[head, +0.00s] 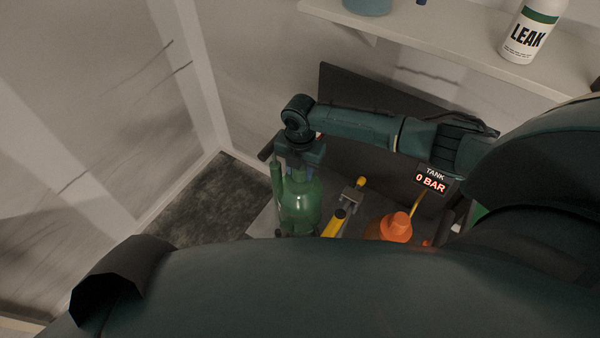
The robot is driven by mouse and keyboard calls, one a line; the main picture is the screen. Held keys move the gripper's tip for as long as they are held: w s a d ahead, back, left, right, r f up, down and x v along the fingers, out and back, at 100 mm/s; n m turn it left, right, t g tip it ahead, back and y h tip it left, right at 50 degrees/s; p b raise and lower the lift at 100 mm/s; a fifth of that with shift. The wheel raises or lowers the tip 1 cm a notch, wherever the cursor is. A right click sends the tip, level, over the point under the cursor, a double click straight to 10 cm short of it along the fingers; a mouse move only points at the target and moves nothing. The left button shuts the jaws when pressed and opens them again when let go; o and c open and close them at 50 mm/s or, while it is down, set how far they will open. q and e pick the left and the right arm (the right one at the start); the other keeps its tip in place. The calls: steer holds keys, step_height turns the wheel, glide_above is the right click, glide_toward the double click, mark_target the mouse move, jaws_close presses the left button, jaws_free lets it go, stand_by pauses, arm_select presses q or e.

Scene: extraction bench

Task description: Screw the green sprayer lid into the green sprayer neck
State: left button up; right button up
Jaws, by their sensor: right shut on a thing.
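The green sprayer (301,205) stands upright on the bench, with a translucent green body. My right gripper (299,168) points down over the top of the sprayer, at its neck. It is shut on what appears to be the green sprayer lid, which the fingers and wrist mostly hide. I cannot tell how far the lid sits in the neck. My left gripper is not in view.
A yellow-handled tool (334,222) and an orange bottle (395,226) stand right of the sprayer. A tank display (430,179) reads 0 BAR. A shelf (470,62) above holds a white LEAK bottle (530,35). A dark mat (207,200) lies clear at left.

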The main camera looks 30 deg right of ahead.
steer(key=m, duration=1)
steer(key=o, duration=1.1)
